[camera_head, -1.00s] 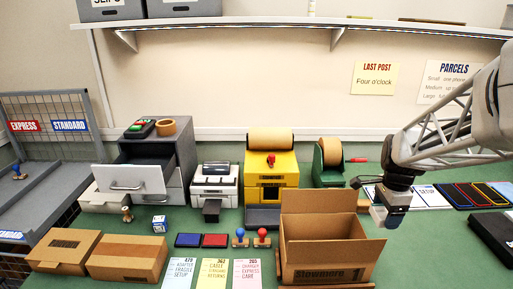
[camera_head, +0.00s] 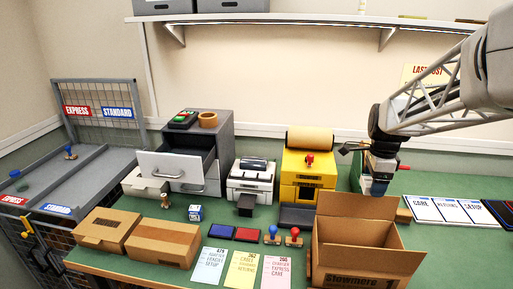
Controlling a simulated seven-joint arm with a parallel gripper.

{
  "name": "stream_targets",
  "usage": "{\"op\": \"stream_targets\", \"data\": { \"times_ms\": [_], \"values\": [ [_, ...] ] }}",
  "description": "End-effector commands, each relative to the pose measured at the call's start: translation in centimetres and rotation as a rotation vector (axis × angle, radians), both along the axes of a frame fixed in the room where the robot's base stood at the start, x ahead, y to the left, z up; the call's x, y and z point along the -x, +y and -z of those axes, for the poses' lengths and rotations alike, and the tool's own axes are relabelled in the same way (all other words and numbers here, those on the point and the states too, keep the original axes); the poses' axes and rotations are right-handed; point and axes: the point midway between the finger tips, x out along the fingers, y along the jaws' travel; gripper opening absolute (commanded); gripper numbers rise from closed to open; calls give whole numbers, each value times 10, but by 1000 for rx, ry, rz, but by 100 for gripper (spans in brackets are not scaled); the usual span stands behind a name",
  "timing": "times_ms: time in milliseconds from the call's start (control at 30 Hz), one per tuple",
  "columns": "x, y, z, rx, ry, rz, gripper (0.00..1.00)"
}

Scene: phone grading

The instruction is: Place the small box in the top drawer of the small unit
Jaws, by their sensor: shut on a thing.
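The small unit (camera_head: 225,140) is a grey cabinet at the left back of the green table. Its top drawer (camera_head: 160,163) is pulled out, with a pale front and a handle; the inside is dark and partly visible. My gripper (camera_head: 376,188) is right of centre, behind the open carton and in front of the green tape dispenser. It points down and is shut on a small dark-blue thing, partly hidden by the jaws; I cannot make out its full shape. A small blue-and-white box (camera_head: 195,213) stands on the table in front of the unit.
An open brown carton (camera_head: 350,258) stands below my gripper. A yellow machine (camera_head: 308,172) and a white printer (camera_head: 251,178) stand between my gripper and the unit. Closed brown cartons (camera_head: 165,243), ink pads (camera_head: 220,232), stamps and cards lie in front. A shelf (camera_head: 300,18) runs above.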

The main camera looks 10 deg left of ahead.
Motion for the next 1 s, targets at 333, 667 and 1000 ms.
{"op": "stream_targets", "data": {
  "times_ms": [333,667,1000],
  "values": [
    [-41,72,-15,0,-1,-2,46],
    [-72,151,-29,0,-1,3,46],
    [-93,241,-41,0,-2,6,46]
  ]
}}
